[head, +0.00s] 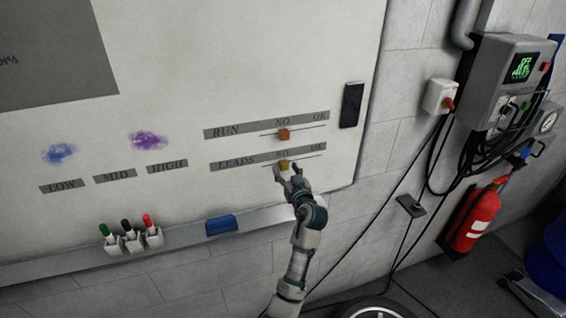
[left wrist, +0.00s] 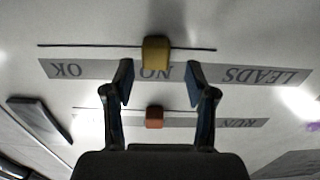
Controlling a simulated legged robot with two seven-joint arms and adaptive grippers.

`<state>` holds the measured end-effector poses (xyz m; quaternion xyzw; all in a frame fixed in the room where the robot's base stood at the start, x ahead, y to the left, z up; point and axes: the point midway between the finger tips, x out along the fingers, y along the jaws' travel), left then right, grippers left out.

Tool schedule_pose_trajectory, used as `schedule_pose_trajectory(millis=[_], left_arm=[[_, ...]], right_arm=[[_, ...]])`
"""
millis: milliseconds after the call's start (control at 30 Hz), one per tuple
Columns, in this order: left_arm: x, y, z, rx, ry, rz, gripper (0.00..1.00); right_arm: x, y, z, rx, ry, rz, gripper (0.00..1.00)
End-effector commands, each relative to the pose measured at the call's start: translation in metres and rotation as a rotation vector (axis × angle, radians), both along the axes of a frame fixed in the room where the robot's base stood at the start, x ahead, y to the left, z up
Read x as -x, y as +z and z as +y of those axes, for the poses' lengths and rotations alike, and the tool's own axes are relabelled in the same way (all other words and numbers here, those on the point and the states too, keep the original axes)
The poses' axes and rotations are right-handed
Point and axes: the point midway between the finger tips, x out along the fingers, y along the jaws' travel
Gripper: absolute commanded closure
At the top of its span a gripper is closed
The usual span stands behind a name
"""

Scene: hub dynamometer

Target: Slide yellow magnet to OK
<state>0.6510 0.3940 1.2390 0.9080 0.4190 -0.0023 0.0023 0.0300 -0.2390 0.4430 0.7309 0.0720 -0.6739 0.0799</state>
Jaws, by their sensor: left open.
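The yellow magnet (head: 283,164) sits on the slide line of the LEADS strip (head: 237,163), beside the word NO. The OK label (head: 317,149) is at the right end of that strip. In the left wrist view, which is upside down, the yellow magnet (left wrist: 156,52) is on the line and OK (left wrist: 66,69) is to the left. My left gripper (head: 289,172) is at the board by the magnet, partly covering the strip's lower side. In the left wrist view its fingers (left wrist: 160,75) are spread apart, with the magnet just beyond the gap between their tips. My right gripper is not in view.
A red-orange magnet (head: 284,134) sits by NO on the RUN line just above. A black block (head: 351,104) is on the board's right edge. Below are a blue eraser (head: 221,225) and markers in holders (head: 130,240). The LEADS line toward OK looks clear.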

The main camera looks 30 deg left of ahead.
Motion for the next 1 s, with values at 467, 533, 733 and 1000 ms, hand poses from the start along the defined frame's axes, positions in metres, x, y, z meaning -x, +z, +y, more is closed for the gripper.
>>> schedule_pose_trajectory(millis=[467,533,733,1000], left_arm=[[-0.023,-0.001,0.028,0.003,-0.001,0.0,0.44],[-0.023,-0.002,0.029,0.003,-0.002,-0.001,0.44],[-0.023,-0.001,0.028,0.002,-0.002,-0.001,0.81],[-0.023,-0.001,0.027,0.001,0.0,0.0,1.0]], right_arm=[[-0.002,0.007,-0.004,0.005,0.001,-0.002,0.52],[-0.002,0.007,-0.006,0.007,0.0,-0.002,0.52],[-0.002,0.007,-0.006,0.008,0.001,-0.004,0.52],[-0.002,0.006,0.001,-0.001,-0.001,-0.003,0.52]])
